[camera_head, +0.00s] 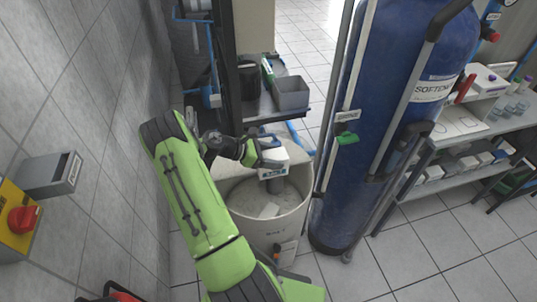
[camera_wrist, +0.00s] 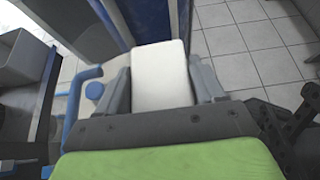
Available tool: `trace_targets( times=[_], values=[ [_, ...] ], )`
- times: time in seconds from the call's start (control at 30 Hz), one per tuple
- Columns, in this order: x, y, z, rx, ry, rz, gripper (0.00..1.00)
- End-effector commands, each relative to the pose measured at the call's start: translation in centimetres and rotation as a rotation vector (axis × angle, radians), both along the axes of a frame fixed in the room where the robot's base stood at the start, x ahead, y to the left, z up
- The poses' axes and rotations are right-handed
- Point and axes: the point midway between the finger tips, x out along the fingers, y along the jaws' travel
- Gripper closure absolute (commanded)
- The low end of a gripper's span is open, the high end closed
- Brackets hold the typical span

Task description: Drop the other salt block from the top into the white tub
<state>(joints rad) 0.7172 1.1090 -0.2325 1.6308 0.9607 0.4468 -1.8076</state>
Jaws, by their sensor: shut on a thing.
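A white salt block (camera_wrist: 160,78) is clamped between the two fingers of my gripper (camera_wrist: 162,85) in the wrist view. In the head view my gripper (camera_head: 268,152) holds the block (camera_head: 275,156) over the open top of the white tub (camera_head: 268,232), near its back rim. The underside of the held block is not clearly seen.
A tall blue tank (camera_head: 385,120) with pipes stands right of the tub. A shelf with a grey bin (camera_head: 291,93) is behind it. A tiled wall with a grey box (camera_head: 50,174) and a red switch (camera_head: 22,219) is at left. Right shelving (camera_head: 460,150) carries small jars.

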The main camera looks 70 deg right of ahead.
Motion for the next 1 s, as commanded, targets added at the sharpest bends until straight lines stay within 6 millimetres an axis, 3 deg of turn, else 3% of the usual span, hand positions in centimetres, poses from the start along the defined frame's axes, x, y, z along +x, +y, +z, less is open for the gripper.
trace_targets(
  times=[0.4,0.73,0.77,0.93,1.0],
  values=[
    [0.0,0.0,-5.2,-0.006,0.001,0.001,1.0],
    [0.0,-0.1,-5.5,-0.007,0.002,0.001,1.0],
    [0.0,-0.1,-5.5,-0.007,0.002,0.001,0.29],
    [0.1,0.0,-5.5,-0.004,0.001,0.002,0.03],
    [0.1,0.0,-5.6,-0.003,0.001,0.002,0.02]
  ],
)
